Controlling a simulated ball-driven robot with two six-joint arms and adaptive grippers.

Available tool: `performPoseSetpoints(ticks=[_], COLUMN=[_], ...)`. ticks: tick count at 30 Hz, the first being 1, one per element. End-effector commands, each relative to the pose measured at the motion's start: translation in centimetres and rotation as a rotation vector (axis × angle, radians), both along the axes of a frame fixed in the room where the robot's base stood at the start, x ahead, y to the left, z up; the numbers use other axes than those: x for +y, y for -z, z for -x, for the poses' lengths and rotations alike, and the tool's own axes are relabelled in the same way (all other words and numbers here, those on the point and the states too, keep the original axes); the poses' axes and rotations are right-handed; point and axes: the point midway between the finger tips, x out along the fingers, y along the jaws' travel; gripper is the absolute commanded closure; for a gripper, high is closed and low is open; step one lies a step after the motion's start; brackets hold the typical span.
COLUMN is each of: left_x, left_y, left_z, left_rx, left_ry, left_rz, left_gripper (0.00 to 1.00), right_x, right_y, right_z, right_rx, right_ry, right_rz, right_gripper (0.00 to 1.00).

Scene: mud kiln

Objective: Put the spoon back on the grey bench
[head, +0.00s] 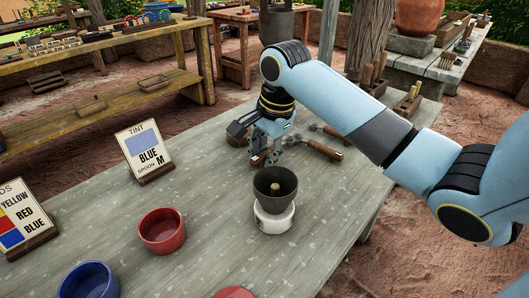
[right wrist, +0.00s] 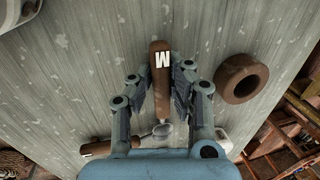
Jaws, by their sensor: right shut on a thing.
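The spoon has a brown wooden handle marked with a white M (right wrist: 160,68) and a metal bowl that shows in the right wrist view. My right gripper (right wrist: 162,88) is shut on its handle, one finger on each side. In the head view the right gripper (head: 264,152) is low over the grey bench (head: 215,200), behind the dark cup, with part of the brown handle (head: 258,159) showing. I cannot tell whether the spoon touches the bench. My left gripper is not in view.
A dark cup (head: 275,182) sits on a white base (head: 273,219) in front of the gripper. Other spoons (head: 322,149) lie to its right. A brown ring-shaped thing (right wrist: 241,78) is beside it. A red bowl (head: 162,231), a blue bowl (head: 90,281) and a tint card (head: 148,152) stand left.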

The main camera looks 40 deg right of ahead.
Motion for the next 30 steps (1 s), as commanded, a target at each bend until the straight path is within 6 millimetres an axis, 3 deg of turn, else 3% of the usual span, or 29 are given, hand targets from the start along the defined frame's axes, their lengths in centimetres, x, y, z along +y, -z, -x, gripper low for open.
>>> performPoseSetpoints(ticks=[1,6,16,20,30], left_x=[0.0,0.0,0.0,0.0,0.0], left_y=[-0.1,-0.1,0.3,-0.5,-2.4], left_z=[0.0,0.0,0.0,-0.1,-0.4], left_rx=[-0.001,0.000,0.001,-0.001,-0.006], left_ry=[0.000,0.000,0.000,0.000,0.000], left_rz=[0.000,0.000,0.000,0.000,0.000], left_gripper=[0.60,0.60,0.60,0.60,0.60], right_x=[0.0,0.0,0.0,-0.2,-0.4], right_y=[0.1,0.1,-0.2,-2.3,-9.7], right_z=[0.0,0.0,0.0,0.3,1.8], right_rx=[0.000,0.000,-0.002,-0.003,-0.003], right_ry=[0.001,0.000,-0.001,0.000,-0.002], right_rz=[0.000,0.000,0.001,0.003,0.002], right_gripper=[0.85,0.63,0.63,0.63,0.63])
